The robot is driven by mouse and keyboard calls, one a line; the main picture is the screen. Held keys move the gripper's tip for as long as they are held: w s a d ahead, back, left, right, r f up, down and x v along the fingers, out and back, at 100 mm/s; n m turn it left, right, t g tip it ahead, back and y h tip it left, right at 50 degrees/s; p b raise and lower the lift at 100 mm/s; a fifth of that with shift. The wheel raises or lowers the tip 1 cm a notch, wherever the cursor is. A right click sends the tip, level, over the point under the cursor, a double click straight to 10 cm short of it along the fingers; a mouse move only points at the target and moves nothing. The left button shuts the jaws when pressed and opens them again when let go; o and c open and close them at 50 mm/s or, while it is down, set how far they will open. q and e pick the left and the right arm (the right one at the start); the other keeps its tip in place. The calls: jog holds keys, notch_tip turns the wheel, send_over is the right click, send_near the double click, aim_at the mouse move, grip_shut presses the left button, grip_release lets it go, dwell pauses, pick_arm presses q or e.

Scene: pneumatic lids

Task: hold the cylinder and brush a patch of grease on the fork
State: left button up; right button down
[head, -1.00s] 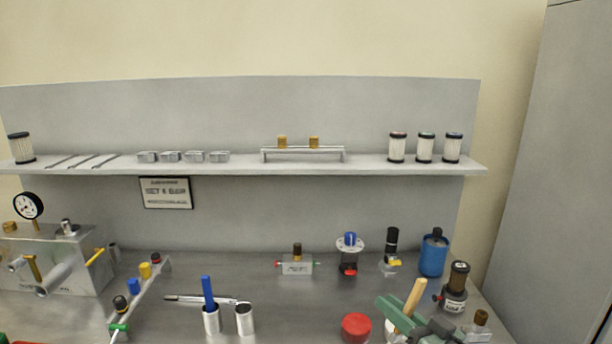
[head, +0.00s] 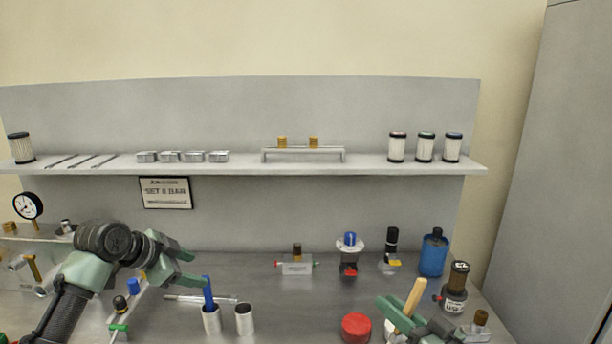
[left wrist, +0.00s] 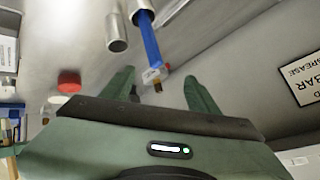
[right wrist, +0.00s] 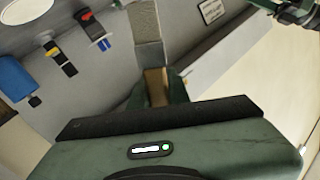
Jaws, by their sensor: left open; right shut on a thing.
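A blue brush handle (head: 207,291) stands tilted in a silver cup (head: 211,321); its bristles are hidden. My left gripper (head: 190,268) is open and empty, above left of the cup. In the left wrist view the blue handle (left wrist: 150,42) points towards the gap between the open fingers (left wrist: 160,82). I cannot make out the fork or any grease clearly.
An empty-looking silver cup (head: 244,321) stands beside the brush cup. A red round lid (head: 356,326) lies left of my right gripper. A valve block (head: 297,266), a blue bottle (head: 433,256) and other parts stand along the back. The bench middle is clear.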

pick_arm(q)
jog(key=s+d+f+m+g, duration=0.2)
jog(key=s+d, duration=0.3)
jog(key=s+d+f+m+g, duration=0.1)
jog(key=s+d+f+g, duration=0.2)
jog(key=s+d, duration=0.2)
jog(key=s+d+f+m+g, duration=0.2)
jog(key=s+d+f, duration=0.1)
jog(key=s+d, duration=0.2)
jog(key=shift+s+d+f+m, duration=0.1)
jog(key=shift+d+f+m, duration=0.05)
jog(key=shift+d, duration=0.45)
jog(key=shift+d+f+m, duration=0.1)
jog(key=shift+d+m, duration=0.05)
jog(key=shift+d, duration=0.45)
jog(key=shift+s+d+f+g, duration=0.25)
jog(key=shift+f+g, duration=0.15)
jog(key=shift+f, duration=0.05)
jog(key=shift+x, duration=4.1)
jog(key=shift+w+a+p, duration=0.1)
jog(key=shift+p, duration=0.55)
jog(key=shift+c, duration=0.3)
